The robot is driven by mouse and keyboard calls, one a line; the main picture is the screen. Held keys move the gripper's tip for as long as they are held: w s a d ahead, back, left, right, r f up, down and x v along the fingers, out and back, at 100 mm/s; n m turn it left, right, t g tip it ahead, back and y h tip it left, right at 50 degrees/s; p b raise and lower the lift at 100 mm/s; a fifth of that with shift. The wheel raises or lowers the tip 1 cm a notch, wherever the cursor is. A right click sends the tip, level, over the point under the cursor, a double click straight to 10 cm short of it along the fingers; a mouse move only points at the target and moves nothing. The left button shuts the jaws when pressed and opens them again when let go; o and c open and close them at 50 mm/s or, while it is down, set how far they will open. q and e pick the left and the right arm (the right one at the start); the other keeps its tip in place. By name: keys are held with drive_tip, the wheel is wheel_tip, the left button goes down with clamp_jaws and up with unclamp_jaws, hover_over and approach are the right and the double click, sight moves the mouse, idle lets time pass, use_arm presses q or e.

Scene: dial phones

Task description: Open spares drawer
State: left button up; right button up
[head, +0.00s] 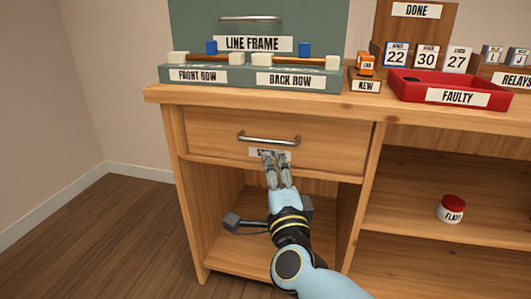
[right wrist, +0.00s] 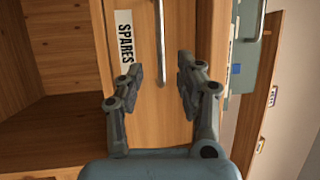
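The spares drawer (head: 216,138) is a wooden drawer front under the tabletop, and it looks shut. Its metal bar handle (head: 268,140) runs across its upper middle. The drawer and handle (right wrist: 160,45) also show in the right wrist view, beside a white SPARES label (right wrist: 124,38). My right gripper (head: 273,156) is in front of the label, just below the handle in the head view. In the right wrist view my right gripper (right wrist: 160,85) is open, its fingers apart on either side of the handle's line, with nothing between them. My left gripper is not in view.
Above the drawer stands the green line frame (head: 185,76) with its front and back rows. A red FAULTY tray (head: 408,97) and number cards sit to the right. Open shelves lie below, with a red-topped FLAPS jar (head: 452,208). Floor at left is clear.

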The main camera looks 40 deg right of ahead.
sight(267, 143)
drive_tip(key=x, duration=0.9)
drive_tip(key=shift+w+d+r, duration=0.1)
drive_tip(key=shift+w+d, duration=0.05)
drive_tip(key=shift+w, duration=0.25)
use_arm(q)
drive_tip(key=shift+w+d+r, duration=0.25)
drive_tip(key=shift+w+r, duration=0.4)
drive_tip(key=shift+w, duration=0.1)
use_arm(e)
clamp_jaws()
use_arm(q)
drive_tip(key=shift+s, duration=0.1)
